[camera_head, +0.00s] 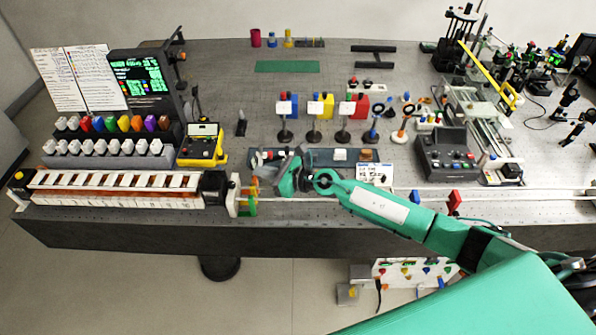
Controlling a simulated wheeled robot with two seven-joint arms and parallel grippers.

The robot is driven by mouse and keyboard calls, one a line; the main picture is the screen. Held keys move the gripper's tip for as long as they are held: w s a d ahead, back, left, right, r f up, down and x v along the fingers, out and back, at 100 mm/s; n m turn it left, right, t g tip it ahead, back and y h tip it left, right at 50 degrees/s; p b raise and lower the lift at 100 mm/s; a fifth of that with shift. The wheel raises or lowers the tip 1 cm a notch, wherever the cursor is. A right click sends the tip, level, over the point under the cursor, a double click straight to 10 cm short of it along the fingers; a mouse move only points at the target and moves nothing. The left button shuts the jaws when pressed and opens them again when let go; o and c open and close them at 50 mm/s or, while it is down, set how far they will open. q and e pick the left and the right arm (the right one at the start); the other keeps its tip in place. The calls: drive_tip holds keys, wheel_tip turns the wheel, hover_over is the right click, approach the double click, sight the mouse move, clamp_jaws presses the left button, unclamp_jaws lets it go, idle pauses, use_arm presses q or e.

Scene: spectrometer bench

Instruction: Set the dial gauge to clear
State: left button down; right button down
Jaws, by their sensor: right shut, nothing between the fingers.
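My right gripper (284,180) reaches in from the right on its green arm. It is shut and empty, low over the front middle of the bench, at a dark tray (318,157) of small parts. It hides part of that tray. I cannot clearly pick out a dial gauge at this size. A yellow instrument (202,148) with a black face and a small pale display stands left of the gripper, well apart from it. A dark grey control box (446,154) with small coloured buttons stands to the right. My left gripper is not in view.
A long white-slotted rack (118,188) lies at the front left, with coloured and white caps and a green-lit screen (140,78) behind. Blue, yellow and red stands (321,107) rise behind the gripper. Optics crowd the back right. The back middle of the bench is mostly clear.

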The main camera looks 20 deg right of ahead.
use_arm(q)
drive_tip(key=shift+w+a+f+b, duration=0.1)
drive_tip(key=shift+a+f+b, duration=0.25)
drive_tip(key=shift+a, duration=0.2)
use_arm(e)
drive_tip(key=w, duration=0.1)
drive_tip(key=w+a, duration=0.1)
drive_tip(key=shift+w+a, duration=0.3)
drive_tip(key=shift+w, duration=0.15)
